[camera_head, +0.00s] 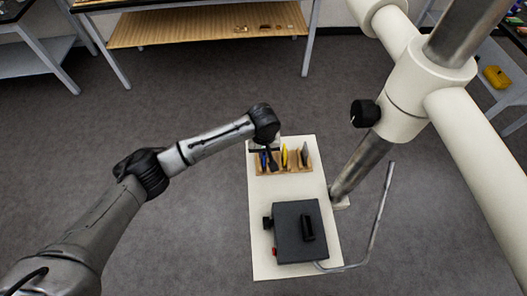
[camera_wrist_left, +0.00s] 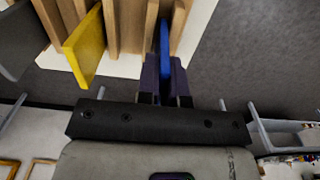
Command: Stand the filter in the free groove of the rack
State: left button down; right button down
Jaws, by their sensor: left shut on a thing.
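The wooden rack (camera_head: 286,170) stands on a white board, its grooves side by side. My left gripper (camera_head: 268,162) is over the rack's left end, pointing down. In the left wrist view the gripper (camera_wrist_left: 165,82) is shut on a thin blue filter (camera_wrist_left: 165,48), which it holds on edge. The blue filter lines up between two wooden slats at the rack's end; I cannot tell whether it is seated. A yellow plate (camera_head: 284,157) and a grey plate (camera_head: 304,154) stand in other grooves. The yellow plate (camera_wrist_left: 86,47) also shows in the wrist view.
A dark grey box (camera_head: 290,250) with a black handle and side knob sits on the white board (camera_head: 262,215) in front of the rack. A pale frame with a metal post and thin bent rod (camera_head: 378,222) stands to the right. Shelved tables line the back.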

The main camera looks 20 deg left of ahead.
pick_arm(q)
jog(key=shift+f, duration=0.35)
jog(key=c, duration=1.3)
grip_release()
jog(key=shift+f, duration=0.15)
jog(key=shift+o, duration=0.2)
notch_tip(320, 180, up, 12)
jog(key=shift+r+p, duration=0.2)
jog(key=shift+p, duration=0.15)
